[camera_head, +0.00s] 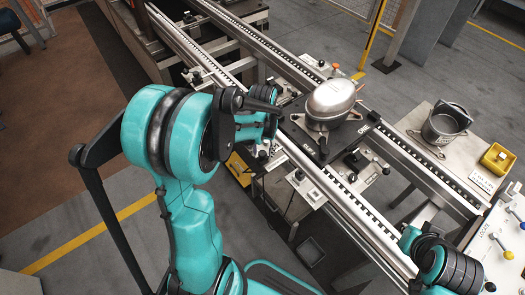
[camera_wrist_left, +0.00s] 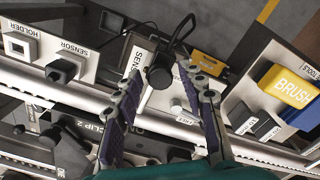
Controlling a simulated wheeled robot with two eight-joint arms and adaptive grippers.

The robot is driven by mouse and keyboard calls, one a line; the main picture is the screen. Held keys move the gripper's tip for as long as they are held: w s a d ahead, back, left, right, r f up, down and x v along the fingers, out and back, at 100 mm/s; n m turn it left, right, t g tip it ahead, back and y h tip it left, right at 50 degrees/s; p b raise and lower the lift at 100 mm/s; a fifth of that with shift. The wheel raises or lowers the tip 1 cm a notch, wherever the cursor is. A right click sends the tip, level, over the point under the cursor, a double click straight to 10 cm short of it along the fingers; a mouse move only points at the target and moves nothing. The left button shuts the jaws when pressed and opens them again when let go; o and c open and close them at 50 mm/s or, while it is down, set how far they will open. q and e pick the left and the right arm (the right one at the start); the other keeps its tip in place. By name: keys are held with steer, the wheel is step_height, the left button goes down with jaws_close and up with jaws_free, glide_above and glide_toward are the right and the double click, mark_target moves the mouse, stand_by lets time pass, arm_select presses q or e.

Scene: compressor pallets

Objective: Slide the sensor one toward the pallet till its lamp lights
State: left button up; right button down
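A sensor with a round black knob (camera_wrist_left: 159,76) and a black cable sits on a light plate marked SENSOR in the left wrist view. My left gripper (camera_wrist_left: 162,70) is open, its two fingers on either side of this knob; I cannot tell if they touch it. A second black sensor block (camera_wrist_left: 62,71), on a plate also marked SENSOR, stands to the left. I cannot make out a lit lamp. My right gripper is not in view.
Conveyor rails (camera_head: 330,185) run diagonally past the pallet. A yellow BRUSH box (camera_wrist_left: 290,86) stands right of the left gripper. A side table at right holds a metal pot (camera_head: 441,127) and a yellow box (camera_head: 497,158).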

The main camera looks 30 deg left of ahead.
mark_target(265, 152)
arm_select(q)
jaws_close()
steer(key=shift+w+d, duration=0.15)
steer(key=shift+w, duration=0.25)
steer(key=shift+o, duration=1.8)
jaws_free()
step_height(265, 152, up, 12)
steer(key=s+d+m+t, duration=0.2)
steer(key=s+d+t, duration=0.5)
steer(key=s+d, duration=0.3)
steer(key=shift+s+m, duration=0.3)
steer(key=shift+s, duration=0.15)
